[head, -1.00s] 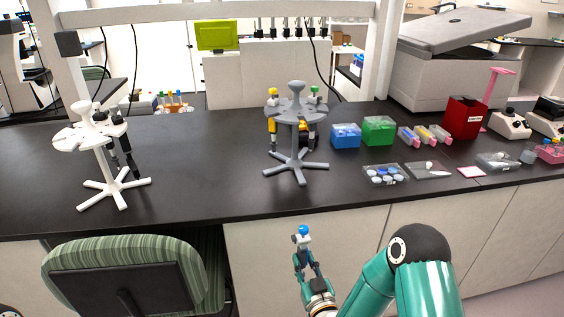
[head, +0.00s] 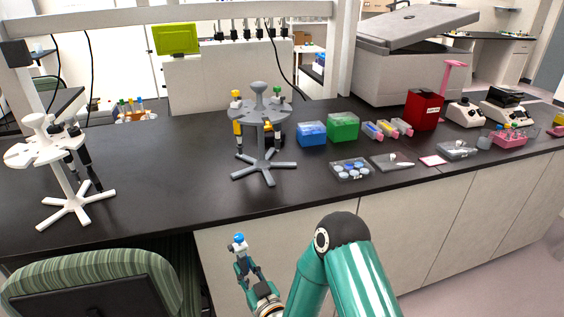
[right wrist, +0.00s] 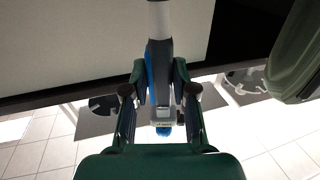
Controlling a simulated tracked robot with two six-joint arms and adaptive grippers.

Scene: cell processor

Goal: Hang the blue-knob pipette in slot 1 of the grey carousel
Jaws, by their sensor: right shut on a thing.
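The blue-knob pipette (head: 238,242) is held by my right gripper (head: 246,266), in front of the bench and below its top. In the right wrist view, the pipette (right wrist: 159,75) stands between the two fingers of the right gripper (right wrist: 159,72), which are shut on its grey-and-blue body. Its white part points up in that picture and the blue knob down. The grey carousel (head: 259,117) stands on the bench, beyond the gripper and apart from it. Pipettes with yellow (head: 236,94) and green (head: 277,89) knobs hang on it. Slot numbers are unreadable. My left gripper is not in view.
A white carousel (head: 36,150) with dark pipettes stands at the left. Blue (head: 312,133) and green (head: 343,127) boxes stand right of the grey carousel. A striped green chair (head: 95,280) is at the lower left. The bench top (head: 150,165) between the carousels is clear.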

